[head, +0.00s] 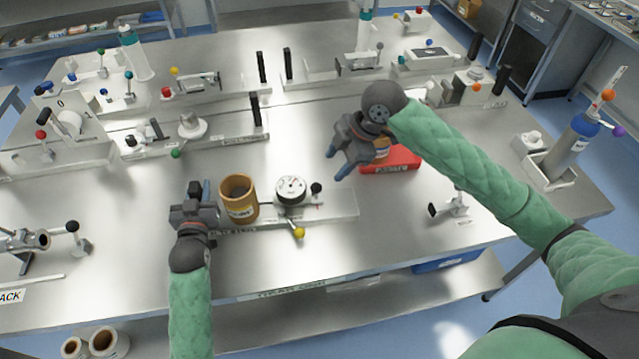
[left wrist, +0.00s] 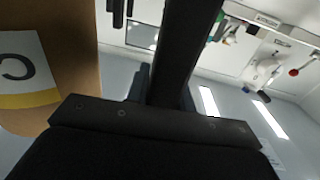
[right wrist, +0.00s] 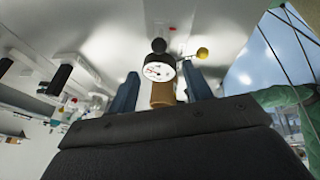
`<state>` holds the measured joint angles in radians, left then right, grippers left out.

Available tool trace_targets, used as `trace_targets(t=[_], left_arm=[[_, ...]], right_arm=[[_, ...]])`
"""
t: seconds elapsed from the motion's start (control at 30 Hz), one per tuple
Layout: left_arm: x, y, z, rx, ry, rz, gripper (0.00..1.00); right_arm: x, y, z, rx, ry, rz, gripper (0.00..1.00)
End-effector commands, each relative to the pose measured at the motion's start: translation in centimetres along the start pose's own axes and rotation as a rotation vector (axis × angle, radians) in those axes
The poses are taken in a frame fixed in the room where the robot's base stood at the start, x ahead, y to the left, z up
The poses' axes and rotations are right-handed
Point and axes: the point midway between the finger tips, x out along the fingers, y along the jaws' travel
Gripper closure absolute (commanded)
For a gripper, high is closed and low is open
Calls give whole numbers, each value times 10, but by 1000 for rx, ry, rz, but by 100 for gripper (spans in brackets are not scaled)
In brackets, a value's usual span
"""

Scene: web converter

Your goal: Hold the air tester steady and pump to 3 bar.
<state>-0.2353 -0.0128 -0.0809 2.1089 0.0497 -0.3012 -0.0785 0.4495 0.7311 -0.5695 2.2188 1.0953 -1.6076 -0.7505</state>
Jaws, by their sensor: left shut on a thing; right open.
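The air tester is a round white gauge (head: 291,188) with a black knob (head: 316,188) and a yellow ball knob (head: 299,232), on a metal base at the front of the bench. A brown hollow core (head: 239,200) stands upright left of it. My left gripper (head: 198,187) is left of the core and shut on a dark bar (left wrist: 185,50); what the bar belongs to is unclear. My right gripper (head: 338,165) is open and empty, above and right of the gauge. In the right wrist view, the gauge (right wrist: 159,71) lies beyond the fingers.
A small black-knobbed fixture (head: 452,205) stands right of the tester. Several lever fixtures line the back, and a blue-topped bottle (head: 580,135) stands at the right. The bench's front strip is mostly clear.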

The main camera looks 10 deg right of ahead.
Motion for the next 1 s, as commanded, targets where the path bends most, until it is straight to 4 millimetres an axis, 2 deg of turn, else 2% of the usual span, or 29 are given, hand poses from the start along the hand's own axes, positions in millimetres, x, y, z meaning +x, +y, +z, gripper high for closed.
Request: trace_targets(t=[0.03, 0.3, 0.5, 0.7, 1.0], left_arm=[[-1, 1, 13, 0, -21, 1, 100], [-1, 1, 13, 0, -21, 1, 100], [-1, 1, 13, 0, -21, 1, 100], [-1, 1, 13, 0, -21, 1, 100], [-1, 1, 13, 0, -21, 1, 100]], right_arm=[[10, -1, 0, 1, 2, -3, 50], [58, -2, 0, 3, 3, -4, 50], [87, -1, 0, 3, 3, -2, 50], [102, -1, 1, 3, 2, -2, 50], [105, -1, 1, 2, 2, -1, 50]])
